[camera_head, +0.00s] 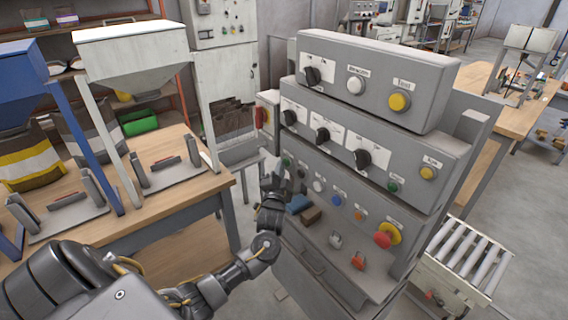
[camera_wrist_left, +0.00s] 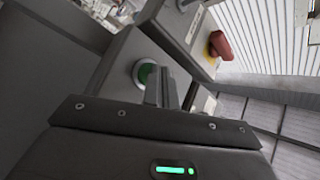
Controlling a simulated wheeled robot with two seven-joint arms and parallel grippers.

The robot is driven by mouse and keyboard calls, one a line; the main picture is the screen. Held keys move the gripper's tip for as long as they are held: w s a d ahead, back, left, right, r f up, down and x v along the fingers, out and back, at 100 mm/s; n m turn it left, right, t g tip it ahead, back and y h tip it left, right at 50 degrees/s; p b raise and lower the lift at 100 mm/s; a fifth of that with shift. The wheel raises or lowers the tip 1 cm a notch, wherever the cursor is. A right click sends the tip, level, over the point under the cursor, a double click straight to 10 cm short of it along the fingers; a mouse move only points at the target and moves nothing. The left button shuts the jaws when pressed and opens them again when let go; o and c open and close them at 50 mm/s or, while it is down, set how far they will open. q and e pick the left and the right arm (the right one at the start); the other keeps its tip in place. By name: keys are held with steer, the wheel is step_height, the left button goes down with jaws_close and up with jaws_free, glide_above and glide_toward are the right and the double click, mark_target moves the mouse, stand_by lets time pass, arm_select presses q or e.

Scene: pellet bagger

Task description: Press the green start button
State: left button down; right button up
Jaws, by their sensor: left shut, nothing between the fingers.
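In the wrist view a round green button (camera_wrist_left: 145,74) with a pale metal ring sits on a grey panel. The two fingers of my left gripper (camera_wrist_left: 164,84) are shut together and empty, just beside the button in that picture and partly covering its edge. I cannot tell whether they touch it. In the head view my left gripper (camera_head: 274,170) is at the left end of the lower button row of the grey control console (camera_head: 340,185). The small button there is mostly hidden by the gripper. Another green button (camera_head: 393,186) is on the middle tier. My right gripper is not in view.
A red switch handle (camera_head: 262,117) on a side box stands left of the console; it also shows in the wrist view (camera_wrist_left: 220,46). A red mushroom button (camera_head: 383,239) is at the console's lower right. A wooden bench (camera_head: 160,220) stands left, a roller conveyor (camera_head: 465,255) right.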

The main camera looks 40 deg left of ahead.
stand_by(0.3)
arm_select(q)
steer(key=shift+s+a+p, duration=0.2)
steer(key=shift+s+p, duration=0.35)
steer(key=shift+s, duration=0.1)
steer(key=s+a+p, duration=0.1)
steer(key=s+p, duration=0.2)
steer(key=s, duration=0.2)
steer(key=shift+s+a+p, duration=0.35)
steer(key=shift+s, duration=0.05)
stand_by(0.3)
